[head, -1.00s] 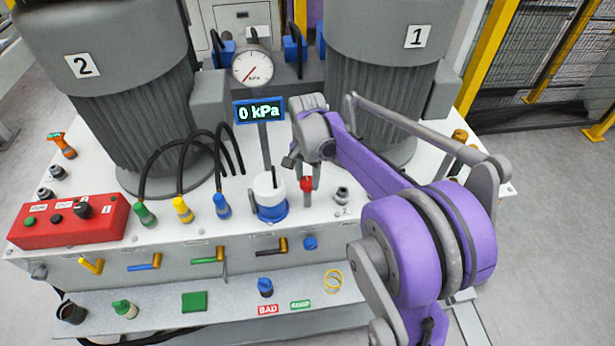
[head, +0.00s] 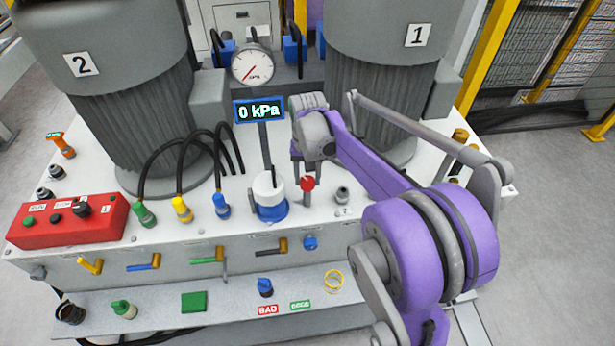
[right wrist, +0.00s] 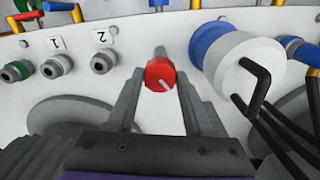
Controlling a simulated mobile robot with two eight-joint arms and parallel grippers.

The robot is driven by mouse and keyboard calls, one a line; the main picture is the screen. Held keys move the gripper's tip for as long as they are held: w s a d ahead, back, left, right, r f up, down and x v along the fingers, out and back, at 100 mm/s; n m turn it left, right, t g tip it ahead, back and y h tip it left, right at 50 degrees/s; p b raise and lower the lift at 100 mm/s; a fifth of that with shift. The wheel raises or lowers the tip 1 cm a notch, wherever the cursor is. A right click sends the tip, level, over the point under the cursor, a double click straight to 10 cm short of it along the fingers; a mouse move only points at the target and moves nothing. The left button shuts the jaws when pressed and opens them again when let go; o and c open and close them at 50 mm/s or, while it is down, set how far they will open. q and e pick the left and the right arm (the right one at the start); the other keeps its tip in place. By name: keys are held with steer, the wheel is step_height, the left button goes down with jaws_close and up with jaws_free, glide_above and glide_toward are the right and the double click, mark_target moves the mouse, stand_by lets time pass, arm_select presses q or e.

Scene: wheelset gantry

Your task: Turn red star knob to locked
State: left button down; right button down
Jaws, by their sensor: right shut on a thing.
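The red star knob (head: 307,184) stands on the white deck, just right of the white and blue cup-like fitting (head: 269,188). No lock label can be read near the knob. My left gripper is not in view.
Black hoses (head: 180,150) arch at the left. A grey fitting (head: 342,195) sits right of the knob. A red control box (head: 68,220) is at the far left.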

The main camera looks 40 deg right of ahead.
mark_target(307, 180)
steer(key=n, duration=0.5)
steer(key=shift+n, duration=0.3)
steer(key=n, duration=0.5)
steer(key=shift+n, duration=0.3)
steer(key=shift+c, duration=1.5)
jaws_free()
step_height(307, 180, up, 11)
steer(key=shift+f, duration=0.1)
